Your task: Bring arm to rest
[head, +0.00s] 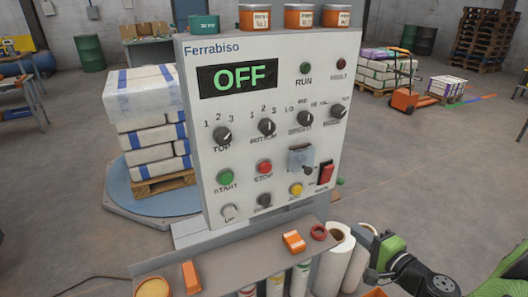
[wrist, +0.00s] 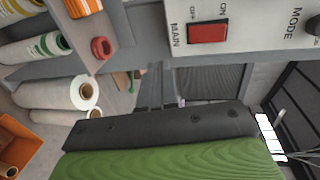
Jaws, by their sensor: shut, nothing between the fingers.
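My arm (head: 415,275) shows at the lower right of the head view, its green and black links beside the white paper rolls and partly cut off by the frame. In the wrist view my gripper (wrist: 160,124) fills the lower middle as a dark bar with a green part below it. It is shut and holds nothing. It is apart from the control panel (head: 265,130), which stands upright in the middle of the head view. The panel's display (head: 238,78) reads OFF. The red main switch (head: 326,174) also shows at the top of the wrist view (wrist: 209,32).
A shelf (head: 225,262) below the panel carries an orange box (head: 293,241) and a red ring (head: 319,232). White rolls (head: 340,258) stand beside my arm. A sack pallet (head: 150,125) stands on a turntable at left. The floor at right is largely clear.

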